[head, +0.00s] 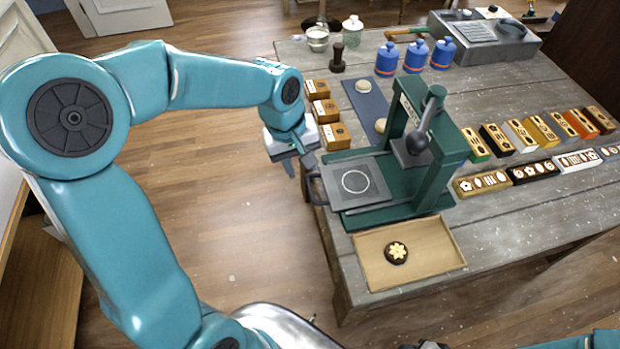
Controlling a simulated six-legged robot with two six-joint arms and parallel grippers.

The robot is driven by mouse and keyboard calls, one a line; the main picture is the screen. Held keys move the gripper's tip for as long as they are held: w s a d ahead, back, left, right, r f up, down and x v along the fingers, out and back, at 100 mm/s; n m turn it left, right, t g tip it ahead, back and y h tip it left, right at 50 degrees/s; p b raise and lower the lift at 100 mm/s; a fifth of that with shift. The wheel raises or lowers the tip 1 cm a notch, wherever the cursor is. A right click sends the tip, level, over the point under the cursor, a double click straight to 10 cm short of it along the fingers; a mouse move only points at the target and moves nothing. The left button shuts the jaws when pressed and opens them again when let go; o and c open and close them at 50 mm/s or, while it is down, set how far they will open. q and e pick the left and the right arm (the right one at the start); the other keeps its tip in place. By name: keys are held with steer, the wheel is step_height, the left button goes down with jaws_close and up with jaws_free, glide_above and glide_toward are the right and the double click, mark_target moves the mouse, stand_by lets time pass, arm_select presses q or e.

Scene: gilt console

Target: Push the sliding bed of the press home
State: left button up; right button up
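A dark handle (314,187) is at the bed's left end. My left gripper (299,168) is just above and left of this handle, pointing down, its fingers apart with nothing visible between them. Whether a finger touches the handle I cannot tell. My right gripper is not in view.
Wooden blocks (326,110) stand behind the handle. Several patterned blocks (540,131) are to the right. Floor is open left of the table.

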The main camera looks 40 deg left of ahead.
mark_target(310, 187)
arm_select(q)
steer(key=f, duration=0.4)
steer(key=d+f, duration=0.1)
steer(key=f, duration=0.1)
steer(key=shift+w+f, duration=0.1)
steer(key=shift+w, duration=0.3)
steer(key=shift+w+f, duration=0.15)
steer(key=shift+f, duration=0.4)
steer(key=shift+d, duration=0.15)
jaws_close()
